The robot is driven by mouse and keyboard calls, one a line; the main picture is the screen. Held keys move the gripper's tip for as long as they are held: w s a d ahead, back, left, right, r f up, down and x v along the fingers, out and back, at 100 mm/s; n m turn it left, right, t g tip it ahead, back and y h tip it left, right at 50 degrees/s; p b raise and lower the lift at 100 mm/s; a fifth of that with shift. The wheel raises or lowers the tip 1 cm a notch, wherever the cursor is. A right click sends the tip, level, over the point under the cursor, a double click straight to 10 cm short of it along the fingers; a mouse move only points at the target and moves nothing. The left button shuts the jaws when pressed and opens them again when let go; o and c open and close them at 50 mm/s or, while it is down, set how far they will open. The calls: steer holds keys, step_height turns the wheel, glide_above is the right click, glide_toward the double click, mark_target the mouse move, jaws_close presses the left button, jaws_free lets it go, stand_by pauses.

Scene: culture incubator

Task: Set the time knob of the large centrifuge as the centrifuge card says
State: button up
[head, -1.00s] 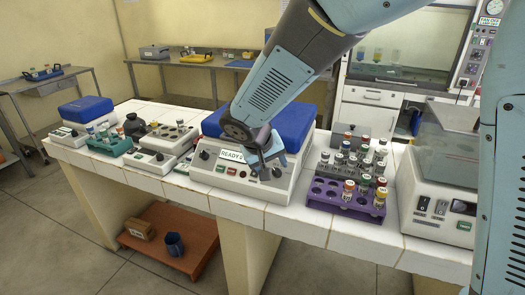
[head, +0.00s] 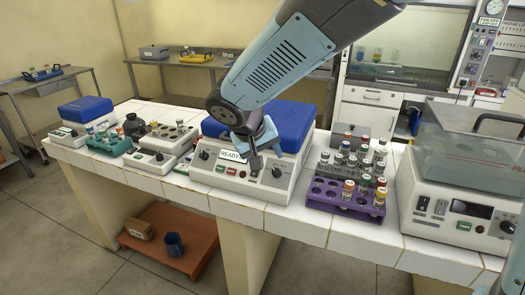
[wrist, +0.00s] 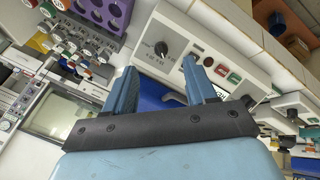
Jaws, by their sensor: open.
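The large centrifuge (head: 215,174) is a white box with a blue lid on the middle of the tiled bench. A READY label is on its sloped front panel, with a dark knob (head: 204,154) to its left. Another dark knob (head: 277,172) with a printed scale sits at the panel's right end. That knob shows clearly in the wrist view (wrist: 161,48), with small red and green buttons beside it. My gripper (head: 256,166) is open and empty above the panel, just left of the right knob. In the wrist view its fingers (wrist: 159,68) are apart. I see no readable centrifuge card.
A purple rack (head: 325,200) with capped tubes stands close right of the centrifuge. Further right is a white machine with a clear lid (head: 465,145). Small devices and a green rack (head: 108,147) stand to the left. Bare tiles run along the bench's front edge.

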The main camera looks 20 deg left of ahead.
steer(key=shift+v, duration=1.15)
steer(key=v, duration=1.3)
steer(key=shift+s+a+r, duration=0.15)
steer(key=shift+r, duration=0.15)
